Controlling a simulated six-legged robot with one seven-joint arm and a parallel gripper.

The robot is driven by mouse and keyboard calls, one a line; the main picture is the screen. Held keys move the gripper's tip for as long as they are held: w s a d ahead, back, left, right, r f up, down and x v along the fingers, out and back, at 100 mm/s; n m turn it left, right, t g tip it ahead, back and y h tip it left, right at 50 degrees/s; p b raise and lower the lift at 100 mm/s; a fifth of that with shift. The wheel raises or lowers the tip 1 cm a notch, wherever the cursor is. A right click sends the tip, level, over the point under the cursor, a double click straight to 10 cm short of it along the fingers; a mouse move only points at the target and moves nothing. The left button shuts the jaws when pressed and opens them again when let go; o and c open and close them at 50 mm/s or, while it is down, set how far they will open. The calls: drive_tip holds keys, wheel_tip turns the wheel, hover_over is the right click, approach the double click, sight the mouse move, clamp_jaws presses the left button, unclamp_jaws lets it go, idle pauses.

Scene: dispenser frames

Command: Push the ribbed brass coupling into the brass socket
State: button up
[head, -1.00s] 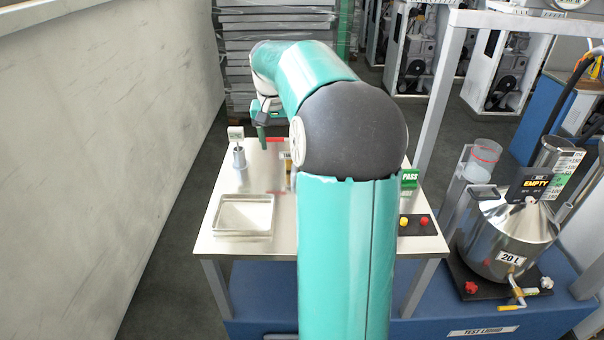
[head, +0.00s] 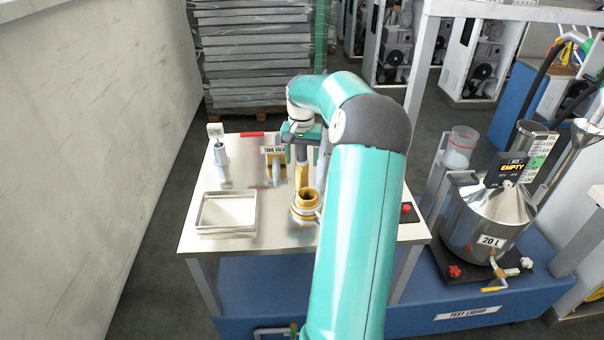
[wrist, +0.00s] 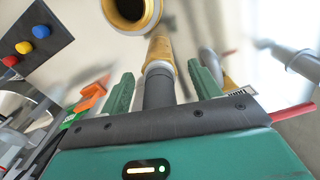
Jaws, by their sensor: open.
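The ribbed brass coupling (wrist: 161,50) is a brass cylinder on a dark grey sleeve, standing between my fingers in the wrist view. In the head view its brass part (head: 301,174) shows below my gripper. My gripper (wrist: 162,78) is open, with one green finger on each side of the grey sleeve and gaps visible. In the head view my gripper (head: 303,142) is over the table's middle. The brass socket (head: 305,207) has an open round mouth and sits nearer the head camera than the coupling. It also shows at the wrist view's top (wrist: 130,22), apart from the coupling.
A labelled stand with a brass bracket (head: 275,166) is just left of my gripper. A shallow metal tray (head: 226,230) lies at the table's left front. A grey post with a small sign (head: 220,160) stands at back left. A button panel (wrist: 26,43) shows in the wrist view.

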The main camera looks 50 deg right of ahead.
sight(302, 167)
wheel_tip(302, 167, down, 5)
drive_tip(key=shift+f, duration=0.1)
clamp_jaws()
idle(0.4)
drive_tip(key=shift+r, duration=0.55)
wheel_tip(302, 167, up, 2)
drive_tip(key=shift+r, duration=0.1)
drive_tip(key=s+a+r, duration=0.9)
drive_tip(key=a, duration=0.1)
drive_tip(key=shift+s+a+r, duration=0.2)
drive_tip(key=shift+a+r, duration=0.05)
drive_tip(key=shift+r, duration=0.15)
